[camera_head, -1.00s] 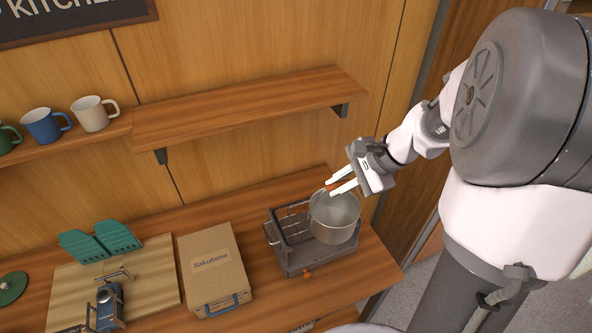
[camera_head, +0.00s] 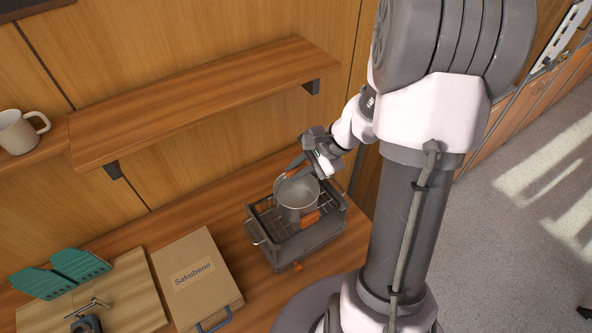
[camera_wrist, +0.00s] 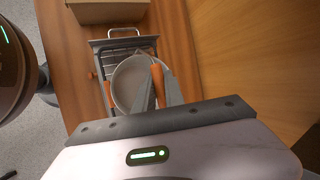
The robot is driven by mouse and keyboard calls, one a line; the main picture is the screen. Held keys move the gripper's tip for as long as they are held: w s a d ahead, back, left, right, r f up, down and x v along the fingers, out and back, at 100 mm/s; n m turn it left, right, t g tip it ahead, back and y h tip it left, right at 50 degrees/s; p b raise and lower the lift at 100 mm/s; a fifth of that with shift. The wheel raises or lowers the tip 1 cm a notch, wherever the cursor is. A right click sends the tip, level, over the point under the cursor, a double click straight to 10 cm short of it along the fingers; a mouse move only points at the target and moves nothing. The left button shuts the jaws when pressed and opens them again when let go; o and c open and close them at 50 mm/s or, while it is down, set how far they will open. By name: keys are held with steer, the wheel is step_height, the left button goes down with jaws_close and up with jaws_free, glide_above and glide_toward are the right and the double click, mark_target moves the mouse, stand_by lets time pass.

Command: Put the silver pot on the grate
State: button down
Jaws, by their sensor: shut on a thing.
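In the wrist view the pot (camera_wrist: 127,82) shows from above, with the orange handle (camera_wrist: 157,82) at the fingers. Grate bars (camera_wrist: 113,45) show beyond the pot; the part under it is hidden.
A cardboard box (camera_head: 195,275) labelled Sakubeno stands left of the stove on the wooden counter. A cutting board (camera_head: 135,290) and green folded item (camera_head: 62,275) are further left. An empty shelf (camera_head: 205,100) hangs above; a white mug (camera_head: 20,131) is at left.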

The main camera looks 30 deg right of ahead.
steer(key=shift+f, duration=0.1)
steer(key=c, duration=1.4)
jaws_free()
